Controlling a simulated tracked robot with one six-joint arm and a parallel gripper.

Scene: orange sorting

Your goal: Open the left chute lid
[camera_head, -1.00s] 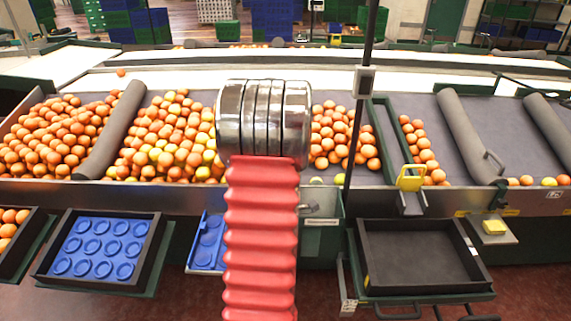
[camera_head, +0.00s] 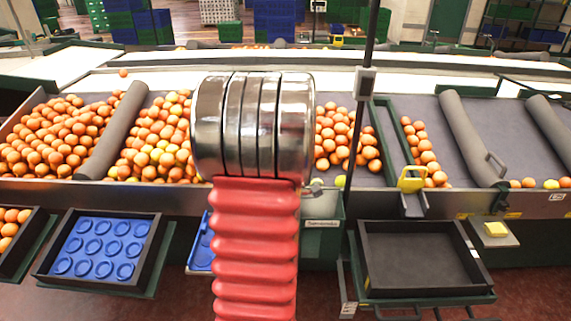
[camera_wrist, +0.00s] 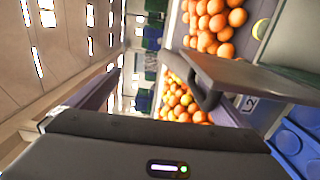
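The left chute lid (camera_head: 112,130) appears in the head view as a long grey curved piece lying between two heaps of oranges. In the wrist view a grey panel with a dark loop handle (camera_wrist: 207,92) is close, right of centre. Which lid that panel belongs to I cannot tell for sure. In the head view my gripper is hidden behind my metal arm joint.
Oranges (camera_head: 55,135) fill the left chutes. Another grey lid (camera_head: 465,135) with a handle lies at right. A black tray (camera_head: 480,252), a blue-lined tray (camera_head: 155,228) and a yellow bracket (camera_head: 411,180) stand along the front. A dark vertical pole rises at centre right.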

